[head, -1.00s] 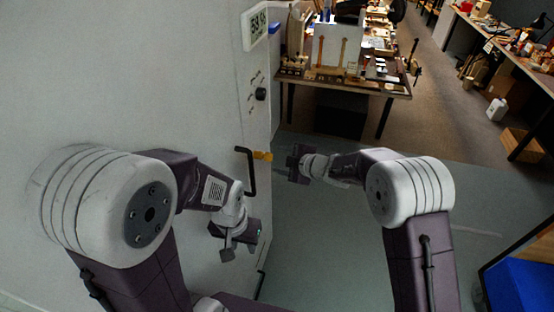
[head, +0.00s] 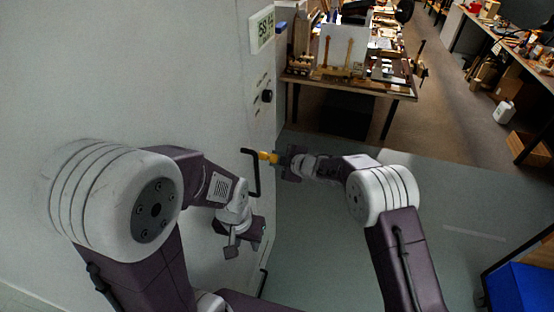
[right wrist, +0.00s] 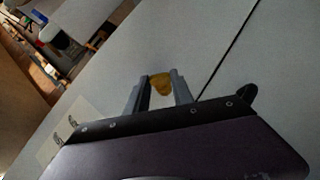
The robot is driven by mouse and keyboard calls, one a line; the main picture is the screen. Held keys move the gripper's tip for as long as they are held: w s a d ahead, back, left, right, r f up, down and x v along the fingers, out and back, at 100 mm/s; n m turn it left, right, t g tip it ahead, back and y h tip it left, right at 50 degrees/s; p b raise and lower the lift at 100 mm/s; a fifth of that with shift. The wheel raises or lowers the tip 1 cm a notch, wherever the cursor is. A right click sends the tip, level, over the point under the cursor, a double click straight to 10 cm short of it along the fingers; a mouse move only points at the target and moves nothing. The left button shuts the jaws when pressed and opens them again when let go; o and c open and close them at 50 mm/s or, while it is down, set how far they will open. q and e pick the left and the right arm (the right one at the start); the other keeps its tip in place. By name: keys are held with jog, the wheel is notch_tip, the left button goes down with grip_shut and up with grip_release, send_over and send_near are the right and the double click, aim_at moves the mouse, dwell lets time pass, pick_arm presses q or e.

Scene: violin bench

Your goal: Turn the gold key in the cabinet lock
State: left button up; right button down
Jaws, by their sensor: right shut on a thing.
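The gold key (head: 266,157) sticks out from the front of the pale cabinet (head: 200,60), beside a black bar handle (head: 255,175). My right gripper (head: 281,160) is at the key from the right. In the right wrist view the key's rounded gold head (right wrist: 161,84) sits between the two fingers of my right gripper (right wrist: 160,88), which is shut on it. The lock behind the key is hidden. My left gripper (head: 236,245) hangs low in front of the cabinet, away from the key, its fingers spread and empty.
A workbench (head: 350,85) with violin parts stands behind. A blue box (head: 520,285) is at the lower right.

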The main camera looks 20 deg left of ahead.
jog(key=shift+w+r+g+p, duration=0.1)
jog(key=shift+r+g+p, duration=0.2)
jog(key=shift+p, duration=2.35)
jog(key=m+g+p, duration=0.1)
jog(key=p, duration=0.7)
jog(key=shift+w+p, duration=0.1)
jog(key=shift+p, duration=0.25)
jog(key=shift+w+r+m+g+p, duration=0.15)
jog(key=shift+m+g+p, duration=0.2)
jog(key=shift+p, duration=0.2)
jog(key=shift+f+g, duration=0.25)
jog(key=shift+f, duration=0.05)
jog(key=shift+b, duration=1.15)
jog(key=shift+r+m+g+b, duration=0.15)
jog(key=shift+m+g+b, duration=0.2)
jog(key=shift+g, duration=0.05)
jog(key=c, duration=1)
grip_release()
jog(key=shift+h, duration=0.3)
